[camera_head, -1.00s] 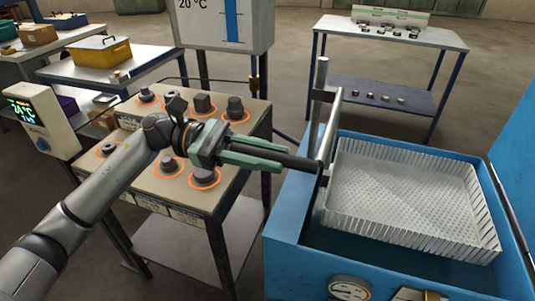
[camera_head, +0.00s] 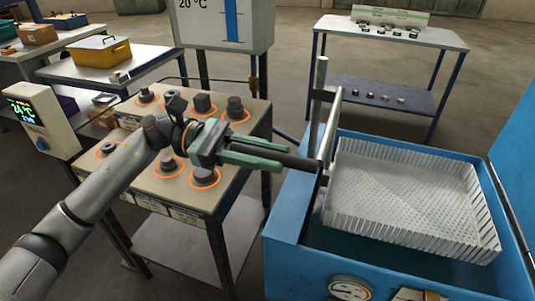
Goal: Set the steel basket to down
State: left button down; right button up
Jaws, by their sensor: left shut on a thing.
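The steel basket (camera_head: 405,200) is a pale, shallow, perforated tray with slatted walls. It sits level within the opening of the blue tank (camera_head: 285,255) at the right. An upright metal post (camera_head: 318,100) with a bracket stands at the basket's left side. My left gripper (camera_head: 300,162) reaches in from the left, its green fingers shut on a dark bar-like handle (camera_head: 305,164) that runs to the post and basket side. How the handle joins the basket is hard to see. My right gripper is not in view.
A stand with several dark billets in orange rings (camera_head: 205,178) lies under my left arm. A gauge (camera_head: 350,289) is on the tank's front, and its blue lid (camera_head: 515,150) stands open at right. A shelf table (camera_head: 390,35) stands behind.

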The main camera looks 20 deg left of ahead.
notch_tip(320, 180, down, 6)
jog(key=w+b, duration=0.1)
jog(key=b, duration=0.8)
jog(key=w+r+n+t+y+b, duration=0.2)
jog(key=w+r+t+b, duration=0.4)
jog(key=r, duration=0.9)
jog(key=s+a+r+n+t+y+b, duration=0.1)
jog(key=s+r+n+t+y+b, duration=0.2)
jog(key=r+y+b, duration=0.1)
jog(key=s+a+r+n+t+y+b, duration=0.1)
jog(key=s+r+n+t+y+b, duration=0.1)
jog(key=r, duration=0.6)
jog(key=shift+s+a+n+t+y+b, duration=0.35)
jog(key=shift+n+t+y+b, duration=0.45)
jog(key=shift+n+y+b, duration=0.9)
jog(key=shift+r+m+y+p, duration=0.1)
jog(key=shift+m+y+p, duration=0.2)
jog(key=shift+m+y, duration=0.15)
